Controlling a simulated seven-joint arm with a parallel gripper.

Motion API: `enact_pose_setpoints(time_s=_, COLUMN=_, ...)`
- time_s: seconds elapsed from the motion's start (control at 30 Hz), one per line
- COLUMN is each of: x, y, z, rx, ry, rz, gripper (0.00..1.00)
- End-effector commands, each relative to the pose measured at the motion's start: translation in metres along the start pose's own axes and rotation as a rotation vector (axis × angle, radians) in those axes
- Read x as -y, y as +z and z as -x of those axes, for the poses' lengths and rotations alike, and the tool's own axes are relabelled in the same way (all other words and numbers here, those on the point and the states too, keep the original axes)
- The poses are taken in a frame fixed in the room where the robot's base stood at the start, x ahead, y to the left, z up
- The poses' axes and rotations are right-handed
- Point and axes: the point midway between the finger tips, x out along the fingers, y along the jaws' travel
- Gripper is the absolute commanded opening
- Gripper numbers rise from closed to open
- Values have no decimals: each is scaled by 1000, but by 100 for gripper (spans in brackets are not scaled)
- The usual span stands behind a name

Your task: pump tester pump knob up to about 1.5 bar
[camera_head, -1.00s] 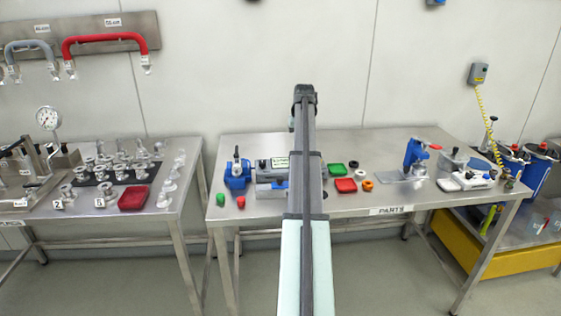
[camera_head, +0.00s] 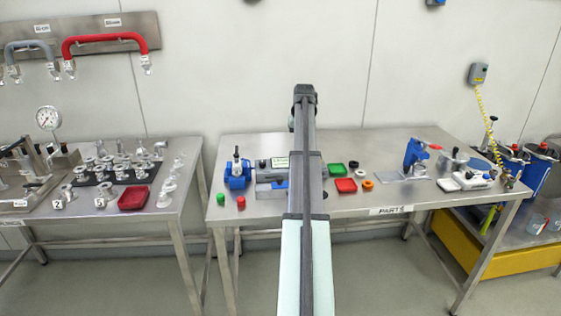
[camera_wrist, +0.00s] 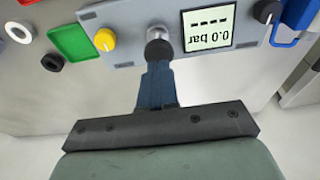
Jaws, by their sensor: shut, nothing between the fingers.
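The tester (camera_wrist: 125,15) is a grey panel that shows upside down in the wrist view. Its display (camera_wrist: 208,27) reads 0.0 bar, with dashes beside the reading. A round grey knob (camera_wrist: 158,34) sits on the panel between the display and a yellow knob (camera_wrist: 105,40). A black knob (camera_wrist: 266,11) is right of the display. No label shows which one is the pump knob. My gripper (camera_wrist: 158,68) is shut and empty, its blue fingertips right at the grey knob; I cannot tell whether they touch. In the head view the tester's display (camera_head: 281,162) shows beside my arm, which hides my fingers.
In the wrist view a green tray (camera_wrist: 76,43) and dark and pale rings lie left of the panel. A blue handle (camera_wrist: 298,14) is at the upper right. In the head view a blue pump-like device (camera_head: 237,176) stands left of the tester, with green and red caps in front.

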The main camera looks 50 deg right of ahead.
Motion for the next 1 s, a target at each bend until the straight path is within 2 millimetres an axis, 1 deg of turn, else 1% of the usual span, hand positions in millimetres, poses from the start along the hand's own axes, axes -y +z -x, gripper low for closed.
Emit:
enact_pose_setpoints(time_s=0.57, x=0, y=0, z=0, rx=0, ry=0, rz=0, gripper=0)
enact_pose_setpoints(time_s=1.0, x=0, y=2, z=-10, rx=0, ry=0, rz=0, gripper=0)
